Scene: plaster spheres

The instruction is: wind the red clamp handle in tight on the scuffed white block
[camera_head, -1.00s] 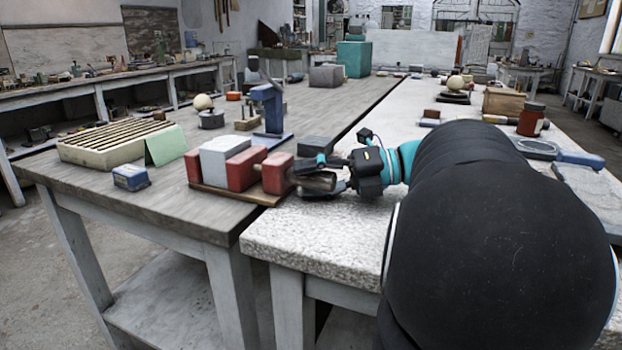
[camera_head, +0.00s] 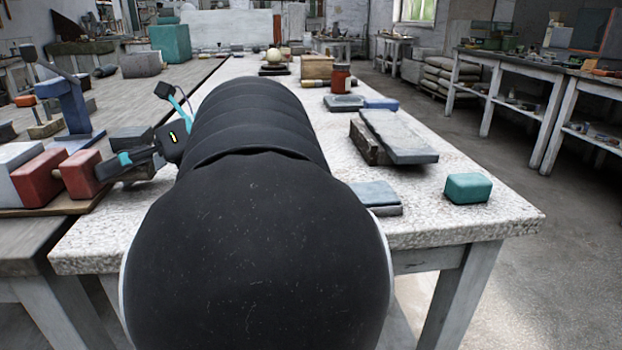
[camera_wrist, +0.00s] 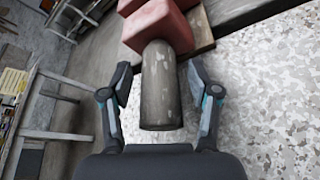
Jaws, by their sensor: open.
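The clamp stands at the left edge of the head view. Its white block (camera_head: 14,158) is partly cut off by the frame and lies against a red jaw (camera_head: 42,178). A separate red end block (camera_head: 80,173) stands to the right, joined to that jaw by a short rod. In the wrist view a worn grey-brown cylindrical handle (camera_wrist: 161,95) sticks out from the red block (camera_wrist: 158,27). My gripper (camera_wrist: 160,80) is open, with one finger on each side of the handle. A gap shows on the left; the right finger is very close, and contact is unclear.
The clamp's wooden board (camera_head: 68,206) lies at the grey table's edge, beside the speckled worktop (camera_head: 270,85). A blue stand (camera_head: 76,112) is behind the clamp. Grey slabs (camera_head: 398,135) and a teal block (camera_head: 468,188) lie right of my arm.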

